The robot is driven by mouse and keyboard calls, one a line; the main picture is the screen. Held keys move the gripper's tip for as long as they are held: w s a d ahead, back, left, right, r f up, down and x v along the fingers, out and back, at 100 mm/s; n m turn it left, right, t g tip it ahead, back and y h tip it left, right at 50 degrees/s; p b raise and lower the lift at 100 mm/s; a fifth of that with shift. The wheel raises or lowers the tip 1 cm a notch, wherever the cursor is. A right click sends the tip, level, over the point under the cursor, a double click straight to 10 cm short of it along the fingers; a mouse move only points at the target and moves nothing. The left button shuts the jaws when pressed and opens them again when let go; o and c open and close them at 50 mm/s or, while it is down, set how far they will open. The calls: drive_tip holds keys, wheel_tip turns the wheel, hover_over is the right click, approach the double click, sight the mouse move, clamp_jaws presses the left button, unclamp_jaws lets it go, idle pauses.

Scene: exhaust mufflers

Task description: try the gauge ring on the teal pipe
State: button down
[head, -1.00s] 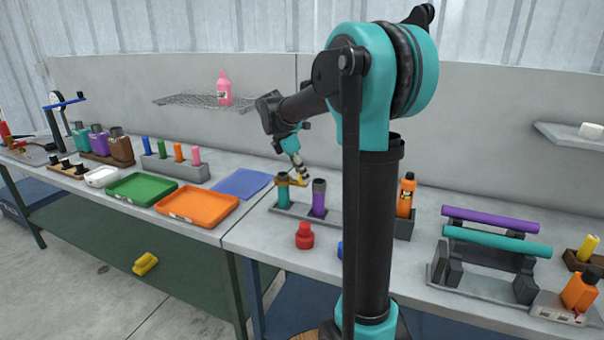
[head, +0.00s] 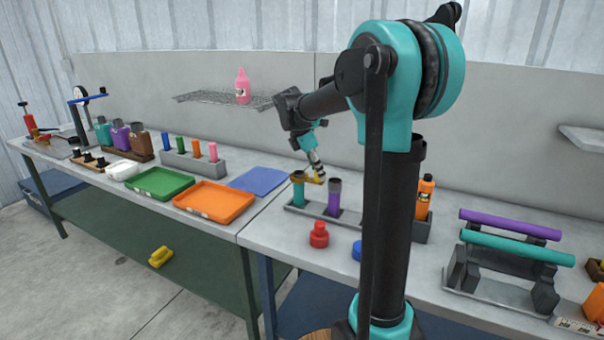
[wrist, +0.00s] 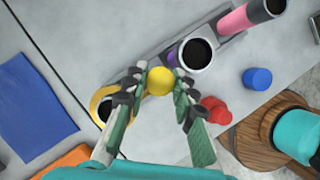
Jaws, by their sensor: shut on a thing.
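The short teal pipe (head: 298,193) stands upright in a grey holder (head: 322,214), left of a purple pipe (head: 335,198). My gripper (wrist: 160,88) is shut on the round yellow knob (wrist: 160,81) of the gauge ring. The gold ring (wrist: 103,97) lies left of my fingers in the wrist view, partly hidden by the left one, with a dark opening inside it. In the head view the ring (head: 312,179) is at the teal pipe's top. I cannot tell whether it is around the rim or just above it.
The purple pipe (wrist: 195,54) stands close to my fingers, with a pink pipe (wrist: 240,18) beyond. A red plug (head: 319,235) and a blue one (wrist: 257,78) sit in front of the holder. Left are a blue mat (head: 260,181) and an orange tray (head: 214,201).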

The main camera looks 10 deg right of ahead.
drive_tip(key=shift+r, duration=3.3)
